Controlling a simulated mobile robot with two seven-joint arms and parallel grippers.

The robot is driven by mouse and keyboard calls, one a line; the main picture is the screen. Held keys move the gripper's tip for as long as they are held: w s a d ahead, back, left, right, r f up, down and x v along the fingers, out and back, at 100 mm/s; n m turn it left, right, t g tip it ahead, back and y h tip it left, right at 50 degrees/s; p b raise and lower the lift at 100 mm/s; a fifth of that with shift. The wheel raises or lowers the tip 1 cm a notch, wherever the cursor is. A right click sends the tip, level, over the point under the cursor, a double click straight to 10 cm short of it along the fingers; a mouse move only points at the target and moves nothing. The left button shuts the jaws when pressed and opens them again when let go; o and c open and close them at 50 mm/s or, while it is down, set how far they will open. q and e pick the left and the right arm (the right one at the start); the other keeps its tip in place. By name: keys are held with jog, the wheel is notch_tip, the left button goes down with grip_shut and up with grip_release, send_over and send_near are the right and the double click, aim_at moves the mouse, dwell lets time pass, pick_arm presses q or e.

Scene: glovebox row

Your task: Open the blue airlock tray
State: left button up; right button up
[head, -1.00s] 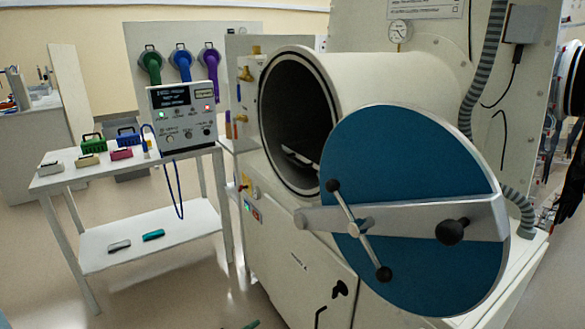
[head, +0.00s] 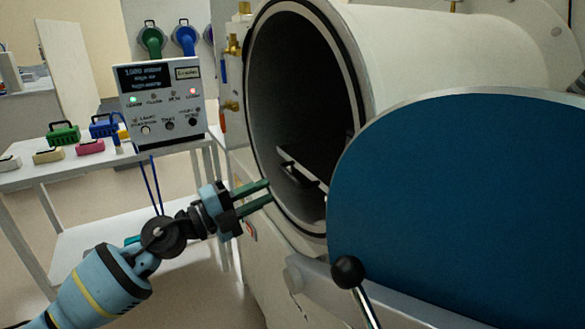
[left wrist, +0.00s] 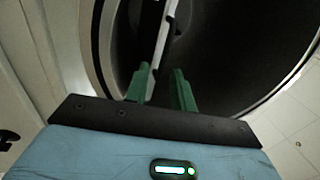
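The airlock (head: 357,35) is a white cylinder with a dark bore. Its blue round door (head: 470,190) stands swung open at the right. Inside the bore lies a pale tray edge (head: 318,183) with a dark handle (head: 297,176); most of the tray is hidden in shadow and its blue colour cannot be made out. My left gripper (head: 269,191) is open and empty, its green fingers at the left lip of the opening, short of the handle. In the left wrist view, my fingers (left wrist: 160,73) are apart, with the tray's pale front (left wrist: 161,37) beyond them.
A door clamp knob (head: 348,271) sticks out near the opening. A control box (head: 163,105) stands on a white side table with green, blue and pink cases (head: 90,147) at the left. Brass valves (head: 232,105) flank the opening.

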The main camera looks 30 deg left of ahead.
aim_at(291, 174)
pick_arm(q)
jog(key=x, duration=0.2)
jog(key=p+x, duration=0.1)
jog(key=x, duration=0.1)
jog(key=r+x, duration=0.1)
jog(key=x, duration=0.1)
jog(key=shift+w, duration=0.15)
jog(key=shift+w+d, duration=0.4)
jog(key=shift+w, duration=0.25)
pick_arm(e)
jog(key=shift+s+r, duration=0.3)
jog(key=shift+r, duration=0.2)
pick_arm(q)
grip_shut()
